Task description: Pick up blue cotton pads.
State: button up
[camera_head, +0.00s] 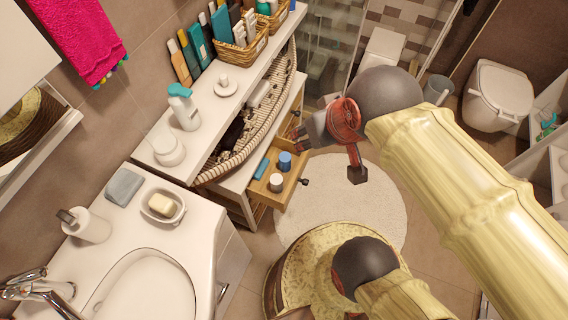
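A small open wooden drawer (290,190) juts out from under the white shelf unit. In it stand a short blue round item (285,160) and a white round item (276,184). A narrow blue item (262,168) lies at the drawer's left side. The blue cotton pads seem to be one of the two blue items; I cannot tell which from here. My gripper (328,153), red and dark grey, is above and to the right of the drawer. Its fingers are spread apart with nothing visible between them.
A white shelf (215,105) above the drawer holds a pump bottle (184,107) and wicker baskets (241,48). A washbasin (150,290) is at lower left, a toilet (497,95) at upper right. A round pale rug (350,205) covers free floor right of the drawer.

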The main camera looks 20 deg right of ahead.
aim_at(285, 157)
jog(key=i+l+u, duration=0.15)
jog(key=l+u, duration=0.35)
jog(key=l, duration=0.55)
jog(key=l+u, duration=0.45)
jog(key=l, duration=0.6)
